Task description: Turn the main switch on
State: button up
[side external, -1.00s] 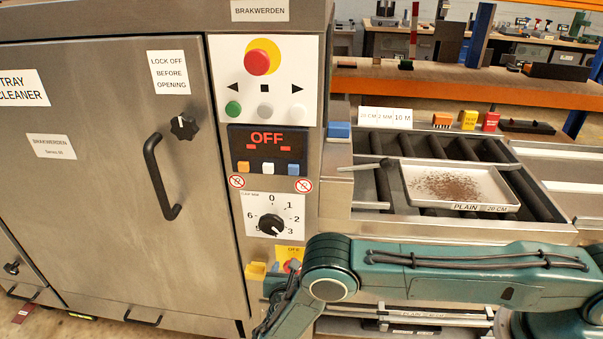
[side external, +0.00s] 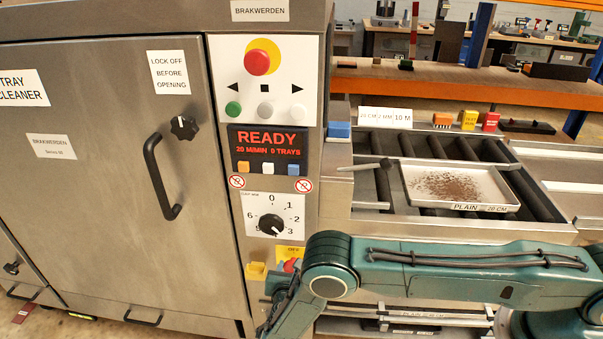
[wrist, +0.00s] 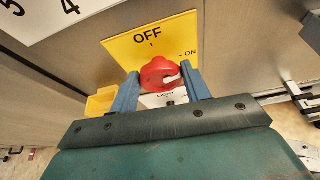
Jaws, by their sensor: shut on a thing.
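The main switch is a red knob (wrist: 158,72) on a yellow plate (wrist: 120,46) marked OFF at the top and ON at the right. The two blue fingers of my gripper (wrist: 161,84) are shut on the knob, one on each side. A white mark on the knob lies toward the right, on the ON side. In the side external view the yellow plate (side external: 290,250) shows low on the panel, with the knob partly hidden by my gripper (side external: 284,275). The display (side external: 268,146) above reads READY, 20 M/MIN, 0 TRAYS.
A yellow block (wrist: 101,101) sits left of the switch, close to my left finger. A numbered dial (side external: 271,224) is above the switch. A red emergency button (side external: 257,61) is at the panel top. A tray (side external: 419,202) with brown crumbs lies on the rollers at right.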

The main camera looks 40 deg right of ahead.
jog(key=shift+s+d+m+t+y, duration=0.15)
jog(key=shift+m+t+y, duration=0.4)
jog(key=shift+m, duration=0.65)
jog(key=o, duration=1)
jog(key=shift+c, duration=0.2)
jog(key=v, duration=1.4)
jog(key=shift+f, duration=0.1)
